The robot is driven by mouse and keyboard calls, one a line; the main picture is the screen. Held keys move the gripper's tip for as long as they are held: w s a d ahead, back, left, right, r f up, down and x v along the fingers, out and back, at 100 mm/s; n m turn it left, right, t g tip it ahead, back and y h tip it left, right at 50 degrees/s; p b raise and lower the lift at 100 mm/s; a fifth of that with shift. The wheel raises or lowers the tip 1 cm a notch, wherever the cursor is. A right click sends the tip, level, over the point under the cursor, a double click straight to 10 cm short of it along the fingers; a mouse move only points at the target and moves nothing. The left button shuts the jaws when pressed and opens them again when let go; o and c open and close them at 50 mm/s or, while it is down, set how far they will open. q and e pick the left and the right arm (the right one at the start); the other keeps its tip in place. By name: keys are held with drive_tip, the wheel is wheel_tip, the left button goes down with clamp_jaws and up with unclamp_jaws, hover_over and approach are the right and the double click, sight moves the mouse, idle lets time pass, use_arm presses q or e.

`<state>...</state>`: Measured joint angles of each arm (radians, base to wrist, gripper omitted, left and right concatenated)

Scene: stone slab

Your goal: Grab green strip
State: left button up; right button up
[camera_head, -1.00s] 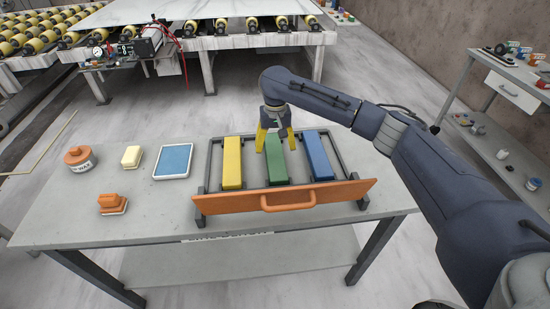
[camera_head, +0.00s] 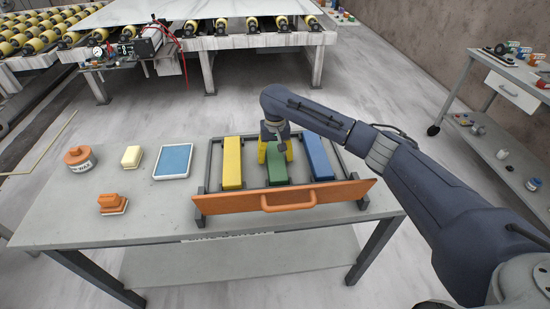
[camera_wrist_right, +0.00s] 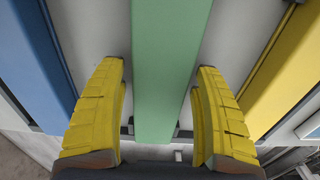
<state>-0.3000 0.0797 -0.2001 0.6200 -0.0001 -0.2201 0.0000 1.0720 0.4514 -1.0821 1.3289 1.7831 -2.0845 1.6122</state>
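The green strip (camera_head: 277,168) lies between the yellow strip (camera_head: 232,163) and the blue strip (camera_head: 318,158) in a dark rack with an orange front panel (camera_head: 331,194). My right gripper (camera_head: 275,152) is over the far part of the green strip, its yellow fingers pointing down. In the right wrist view the gripper (camera_wrist_right: 160,110) is open, one finger on each side of the green strip (camera_wrist_right: 168,65), with gaps on both sides. The blue strip (camera_wrist_right: 30,60) and yellow strip (camera_wrist_right: 285,75) flank it there. My left gripper is not in view.
The rack stands on a grey table (camera_head: 120,215). To its left are a blue pad (camera_head: 173,161), a cream block (camera_head: 131,156), an orange-topped block (camera_head: 112,203) and an orange-lidded wax tin (camera_head: 79,159). The table's front left is clear.

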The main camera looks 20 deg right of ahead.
drive_tip(key=c, duration=1.3)
